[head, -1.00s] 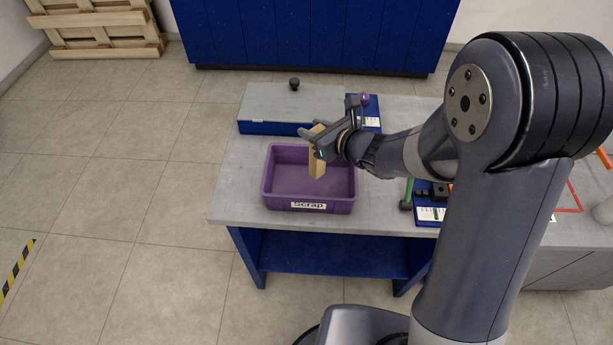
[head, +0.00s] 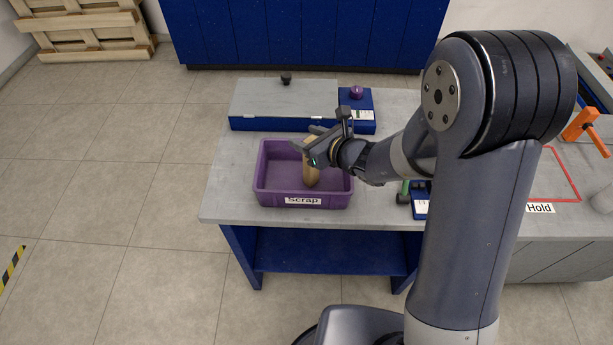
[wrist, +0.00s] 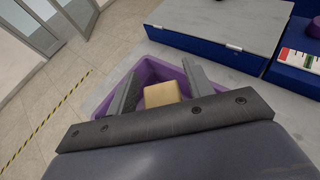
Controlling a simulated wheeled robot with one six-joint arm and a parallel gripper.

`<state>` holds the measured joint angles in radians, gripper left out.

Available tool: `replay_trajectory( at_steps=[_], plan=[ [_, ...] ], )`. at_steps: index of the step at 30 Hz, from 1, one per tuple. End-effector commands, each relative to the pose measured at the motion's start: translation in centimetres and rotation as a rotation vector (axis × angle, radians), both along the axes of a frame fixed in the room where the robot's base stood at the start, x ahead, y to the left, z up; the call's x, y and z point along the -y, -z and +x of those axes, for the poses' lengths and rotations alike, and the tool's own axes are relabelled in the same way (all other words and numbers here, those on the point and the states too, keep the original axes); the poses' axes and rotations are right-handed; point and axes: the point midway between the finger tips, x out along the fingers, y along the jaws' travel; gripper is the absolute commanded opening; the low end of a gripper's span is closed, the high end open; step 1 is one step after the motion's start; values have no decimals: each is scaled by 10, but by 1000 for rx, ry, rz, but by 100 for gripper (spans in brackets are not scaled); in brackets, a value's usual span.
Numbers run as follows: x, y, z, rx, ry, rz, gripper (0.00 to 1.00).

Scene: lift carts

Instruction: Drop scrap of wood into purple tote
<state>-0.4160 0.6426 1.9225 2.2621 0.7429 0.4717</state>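The purple tote (head: 262,187), labelled "Scrap", stands on the left part of the grey workbench. My gripper (head: 311,139) is above its back right part, with its fingers spread. The light brown scrap of wood (head: 312,177) is below the fingers, roughly upright and slightly tilted, with its lower part within the tote's outline. In the wrist view, the scrap (wrist: 162,94) shows between the fingers with gaps on both sides. I cannot tell whether it touches the tote's floor. The tote's rim (wrist: 150,68) surrounds it there.
A grey-lidded blue box (head: 283,98) with a black knob stands behind the tote. A smaller blue box (head: 364,110) with a purple knob is beside it. A green-handled tool (head: 404,189) lies right of the tote. An orange clamp (head: 582,126) is far right.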

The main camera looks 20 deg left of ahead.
Motion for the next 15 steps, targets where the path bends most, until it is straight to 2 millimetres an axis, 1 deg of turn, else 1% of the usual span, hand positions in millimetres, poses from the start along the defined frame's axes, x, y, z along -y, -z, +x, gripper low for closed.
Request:
replay_trajectory(
  at_steps=[1,3,11,15],
  plan=[
    [0,0,0,0,0,0,53],
    [0,0,0,0,0,0,58],
    [1,0,-1,0,0,0,58],
    [10,-4,-5,2,3,0,58]
  ],
)
